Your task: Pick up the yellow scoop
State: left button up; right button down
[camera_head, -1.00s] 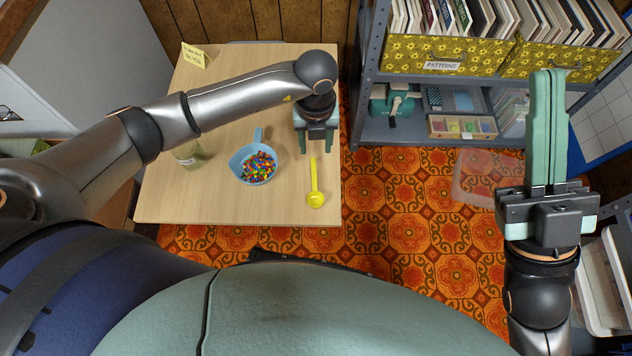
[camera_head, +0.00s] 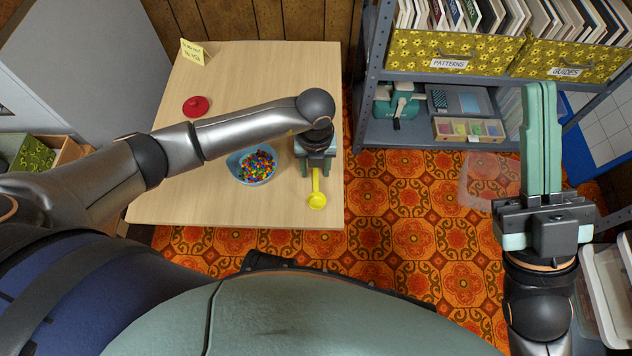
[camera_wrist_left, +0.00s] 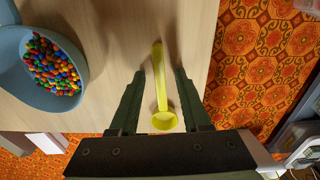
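The yellow scoop (camera_head: 317,200) lies on the wooden table (camera_head: 200,205) near its right edge, bowl end toward me. My left gripper (camera_head: 315,172) is over its handle. In the left wrist view the scoop (camera_wrist_left: 158,75) runs between the two separated fingers of my left gripper (camera_wrist_left: 159,73), with gaps on both sides; I cannot tell its height over the table. My right gripper (camera_head: 541,88) is away from the table at the right, its fingers together and empty, pointing up in the picture.
A blue pan (camera_head: 240,174) of colourful candies is left of the scoop; it also shows in the left wrist view (camera_wrist_left: 48,98). A red lid (camera_head: 196,106) and a yellow note card (camera_head: 193,52) are farther back. A grey shelf (camera_head: 415,135) stands at the right. The table front is clear.

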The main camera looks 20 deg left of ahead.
pick_arm(q)
grip_shut()
dwell(0.5)
